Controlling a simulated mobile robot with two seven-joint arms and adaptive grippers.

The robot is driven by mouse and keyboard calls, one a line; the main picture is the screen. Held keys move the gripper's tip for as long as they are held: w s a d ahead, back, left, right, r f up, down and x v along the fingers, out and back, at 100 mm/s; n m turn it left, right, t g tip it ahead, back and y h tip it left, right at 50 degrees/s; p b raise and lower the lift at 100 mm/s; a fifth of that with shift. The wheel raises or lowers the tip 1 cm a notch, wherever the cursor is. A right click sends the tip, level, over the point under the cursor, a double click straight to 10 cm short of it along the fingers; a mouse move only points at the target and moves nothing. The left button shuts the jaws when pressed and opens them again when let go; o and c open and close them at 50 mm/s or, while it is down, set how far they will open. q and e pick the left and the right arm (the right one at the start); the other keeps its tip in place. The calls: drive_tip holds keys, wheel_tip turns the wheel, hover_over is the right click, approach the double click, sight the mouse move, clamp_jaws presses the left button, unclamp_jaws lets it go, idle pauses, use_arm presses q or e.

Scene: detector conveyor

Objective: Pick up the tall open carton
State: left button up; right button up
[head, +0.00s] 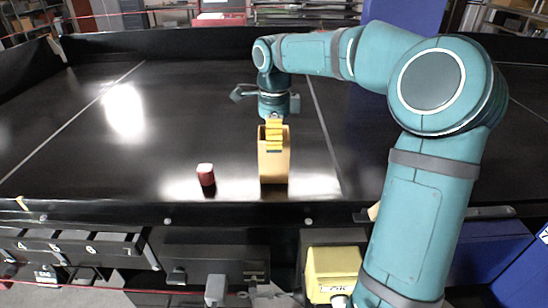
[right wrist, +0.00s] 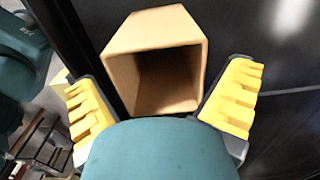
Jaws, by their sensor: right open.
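The tall open carton (head: 274,165) is tan and stands upright on the black conveyor near its front edge. My right gripper (head: 274,135) is above and over the carton's upper part in the head view, its yellow finger pads overlapping the top. In the right wrist view the carton (right wrist: 122,75) shows its open top and dark inside. The yellow fingers of my right gripper (right wrist: 160,105) are open, one on either side of the carton, with gaps visible. Whether either finger touches it is not clear. My left gripper is not in view.
A small red can with a pale top (head: 206,175) stands left of the carton on the conveyor (head: 100,165). The conveyor's left part is clear.

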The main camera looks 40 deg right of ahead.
drive_tip(key=shift+c, duration=0.3)
drive_tip(key=c, duration=1.1)
wheel_tip(320, 180, up, 10)
drive_tip(key=shift+p, duration=0.45)
drive_tip(key=shift+s, duration=0.1)
